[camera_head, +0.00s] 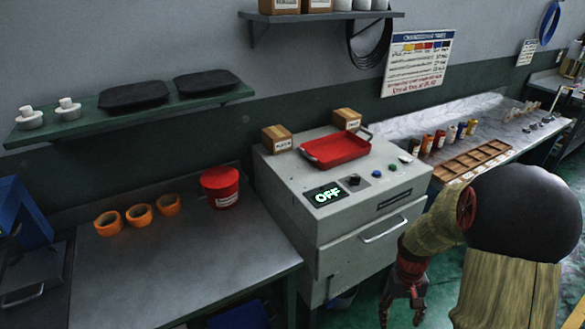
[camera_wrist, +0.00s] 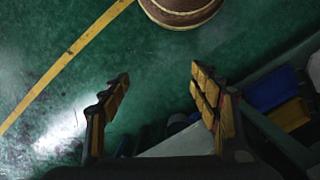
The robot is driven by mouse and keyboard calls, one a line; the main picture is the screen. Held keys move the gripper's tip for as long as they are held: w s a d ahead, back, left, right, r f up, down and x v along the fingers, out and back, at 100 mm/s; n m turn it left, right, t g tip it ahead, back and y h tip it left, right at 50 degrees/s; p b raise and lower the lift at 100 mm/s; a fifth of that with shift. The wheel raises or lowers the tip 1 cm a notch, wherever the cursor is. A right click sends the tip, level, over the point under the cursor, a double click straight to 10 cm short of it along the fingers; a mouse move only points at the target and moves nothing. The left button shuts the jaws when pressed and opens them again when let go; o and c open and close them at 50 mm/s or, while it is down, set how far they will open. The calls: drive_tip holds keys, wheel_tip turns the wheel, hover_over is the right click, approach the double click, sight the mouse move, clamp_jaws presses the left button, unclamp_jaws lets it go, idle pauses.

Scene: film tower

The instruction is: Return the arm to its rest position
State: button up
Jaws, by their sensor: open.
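My gripper (camera_head: 403,308) hangs low in front of the grey machine, at the lower right of the head view. In the wrist view its two yellow-padded fingers (camera_wrist: 160,110) stand wide apart with nothing between them. The gripper points down over the green floor (camera_wrist: 150,65). My forearm and a large dark joint fill the lower right of the head view and hide part of the right bench.
The grey machine (camera_head: 340,225) with an OFF display carries a red tray (camera_head: 336,150) and two small boxes. A metal bench (camera_head: 180,270) at left holds orange rings (camera_head: 139,215) and a red bucket (camera_head: 220,187). A round brown object (camera_wrist: 182,10) stands on the floor.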

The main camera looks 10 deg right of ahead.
drive_tip(key=s+a+r+n+t, duration=0.1)
drive_tip(key=s+a+r+t, duration=0.1)
drive_tip(key=a+r, duration=0.4)
drive_tip(key=s+a+r+n+t+b, duration=0.1)
drive_tip(key=s+a+r+t, duration=0.2)
drive_tip(key=r, duration=0.9)
drive_tip(key=s+a+r+n+t, duration=0.1)
drive_tip(key=s+a+r+t, duration=0.1)
drive_tip(key=a+r, duration=0.7)
drive_tip(key=shift+s+a+r+t, duration=0.4)
drive_tip(key=shift+s+a, duration=0.2)
drive_tip(key=shift+s, duration=0.15)
